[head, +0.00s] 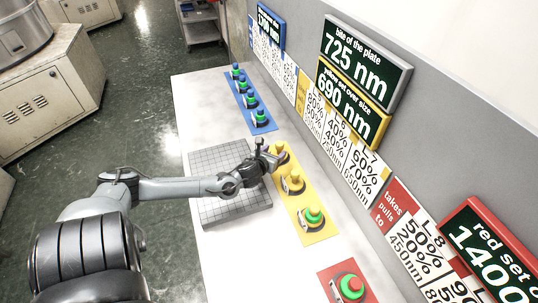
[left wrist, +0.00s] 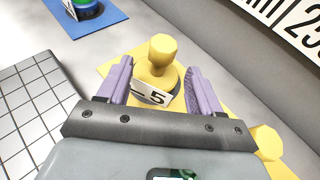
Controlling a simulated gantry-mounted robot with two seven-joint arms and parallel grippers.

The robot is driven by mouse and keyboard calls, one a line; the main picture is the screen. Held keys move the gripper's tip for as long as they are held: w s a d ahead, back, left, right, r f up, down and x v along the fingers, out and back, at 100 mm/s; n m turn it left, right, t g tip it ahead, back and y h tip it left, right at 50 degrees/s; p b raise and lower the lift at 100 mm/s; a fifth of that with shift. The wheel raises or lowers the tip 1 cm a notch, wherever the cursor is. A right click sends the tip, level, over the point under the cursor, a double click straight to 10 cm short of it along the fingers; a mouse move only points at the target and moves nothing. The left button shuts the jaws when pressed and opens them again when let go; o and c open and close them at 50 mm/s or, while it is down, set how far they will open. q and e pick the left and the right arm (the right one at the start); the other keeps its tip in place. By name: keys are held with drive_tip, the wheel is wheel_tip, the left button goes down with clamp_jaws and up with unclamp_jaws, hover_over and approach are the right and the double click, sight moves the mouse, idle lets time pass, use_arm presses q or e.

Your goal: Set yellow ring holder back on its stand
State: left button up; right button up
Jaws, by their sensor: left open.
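A yellow ring holder (head: 281,150) with a rounded knob stands at the far end of the yellow board (head: 319,237). In the left wrist view this yellow holder (left wrist: 162,50) has a white label with a 5 on its front. My left gripper (head: 268,155) is open. In the left wrist view the purple fingers of my left gripper (left wrist: 158,72) are on either side of the holder, with gaps showing. The holder's base is partly hidden by the label and gripper. Another yellow holder (head: 294,181) stands nearer on the same board. My right gripper is out of view.
A green-topped piece (head: 313,215) stands at the yellow board's near end. A blue board (head: 263,128) with several green-and-blue pieces lies farther back. A red board (head: 329,278) is at the near end. A grey gridded plate (head: 222,213) lies left of the yellow board. The signed wall rises on the right.

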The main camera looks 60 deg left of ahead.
use_arm(q)
drive_tip(key=v, duration=0.4)
drive_tip(key=shift+p, duration=0.35)
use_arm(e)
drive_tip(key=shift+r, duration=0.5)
use_arm(q)
drive_tip(key=shift+d, duration=0.1)
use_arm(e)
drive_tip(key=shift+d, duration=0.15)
use_arm(q)
drive_tip(key=shift+r, duration=0.15)
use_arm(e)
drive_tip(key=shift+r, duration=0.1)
